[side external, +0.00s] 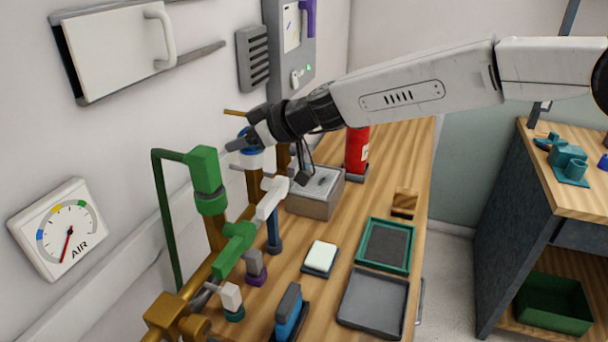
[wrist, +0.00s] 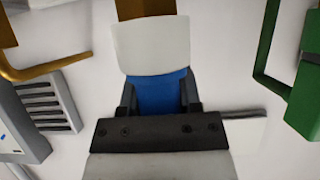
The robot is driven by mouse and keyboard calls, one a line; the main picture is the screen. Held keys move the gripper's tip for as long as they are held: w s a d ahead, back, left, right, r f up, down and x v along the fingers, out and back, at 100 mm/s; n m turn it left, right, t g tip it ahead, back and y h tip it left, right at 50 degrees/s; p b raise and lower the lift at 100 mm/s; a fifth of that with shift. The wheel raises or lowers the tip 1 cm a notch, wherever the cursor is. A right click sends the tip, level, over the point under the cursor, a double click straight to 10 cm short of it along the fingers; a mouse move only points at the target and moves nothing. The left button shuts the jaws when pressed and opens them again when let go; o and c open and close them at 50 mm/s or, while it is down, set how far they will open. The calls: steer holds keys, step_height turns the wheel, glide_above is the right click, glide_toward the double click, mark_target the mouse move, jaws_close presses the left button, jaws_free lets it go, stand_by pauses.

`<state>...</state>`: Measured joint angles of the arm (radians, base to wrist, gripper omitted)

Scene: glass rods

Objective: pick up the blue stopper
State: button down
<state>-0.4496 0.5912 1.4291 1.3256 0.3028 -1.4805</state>
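A blue piece, which looks like the blue stopper (wrist: 158,92), shows at the middle of the wrist view, against a white tapered piece (wrist: 150,45) at the end of a brown post. In the side external view the blue piece (side external: 252,147) is partly hidden by my gripper (side external: 240,144). In the wrist view my gripper (wrist: 160,96) has one finger on each side of the blue piece, with no clear gap. I cannot tell whether the fingers press on it.
A green valve (side external: 205,170) on brass pipework stands close below my gripper. A grey box (side external: 315,200) and a red cylinder (side external: 357,150) stand on the wooden bench. A green-rimmed tray (side external: 408,243) and a grey tray (side external: 373,303) lie at the front right. A wall is close behind.

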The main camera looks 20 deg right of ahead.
steer(key=shift+r, duration=0.1)
stand_by(0.3)
step_height(320, 180, up, 28)
steer(key=shift+f, duration=0.2)
stand_by(1.1)
steer(key=shift+r, duration=0.1)
stand_by(0.7)
